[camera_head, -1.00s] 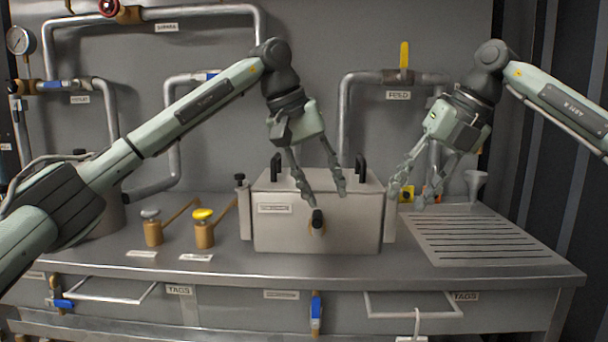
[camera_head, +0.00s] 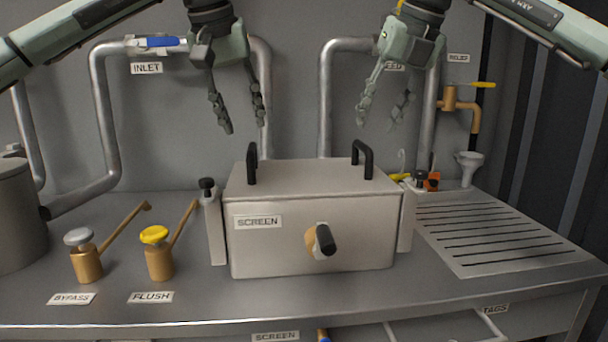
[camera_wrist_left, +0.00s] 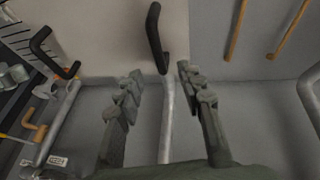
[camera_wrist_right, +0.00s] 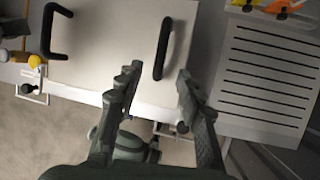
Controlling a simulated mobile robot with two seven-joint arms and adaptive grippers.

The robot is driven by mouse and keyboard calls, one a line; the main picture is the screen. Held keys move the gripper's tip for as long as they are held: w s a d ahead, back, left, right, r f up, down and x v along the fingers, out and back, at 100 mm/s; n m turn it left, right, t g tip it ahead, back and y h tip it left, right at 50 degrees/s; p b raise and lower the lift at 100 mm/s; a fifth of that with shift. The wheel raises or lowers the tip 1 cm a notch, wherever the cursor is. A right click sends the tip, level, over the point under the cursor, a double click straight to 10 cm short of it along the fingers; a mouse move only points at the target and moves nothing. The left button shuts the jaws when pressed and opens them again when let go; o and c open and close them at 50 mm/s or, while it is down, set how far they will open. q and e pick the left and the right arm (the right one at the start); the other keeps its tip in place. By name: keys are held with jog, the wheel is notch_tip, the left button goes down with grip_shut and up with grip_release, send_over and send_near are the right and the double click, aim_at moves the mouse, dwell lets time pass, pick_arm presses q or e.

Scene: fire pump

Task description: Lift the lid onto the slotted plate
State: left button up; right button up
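The lid (camera_head: 305,178) lies flat on the steel box labelled SCREEN (camera_head: 290,245) and has two upright black handles, the left handle (camera_head: 252,163) and the right handle (camera_head: 362,158). The slotted plate (camera_head: 490,232) lies bare on the bench at the right and shows in the right wrist view (camera_wrist_right: 268,75). My left gripper (camera_head: 242,130) is open and empty above the left handle, which also shows in the left wrist view (camera_wrist_left: 157,38). My right gripper (camera_head: 381,124) is open and empty above the right handle, seen in the right wrist view (camera_wrist_right: 163,48).
Black-knobbed clamps (camera_head: 207,188) stand at both box sides; a dark handle (camera_head: 325,240) sticks out of its front. The BYPASS valve (camera_head: 86,262) and FLUSH valve (camera_head: 158,255) stand left. A funnel (camera_head: 468,165) and orange item (camera_head: 432,181) are behind the plate. Pipes line the wall.

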aim_at(251, 145)
pick_arm(q)
jog(key=shift+s, duration=0.1)
pick_arm(e)
jog(key=shift+s, duration=0.1)
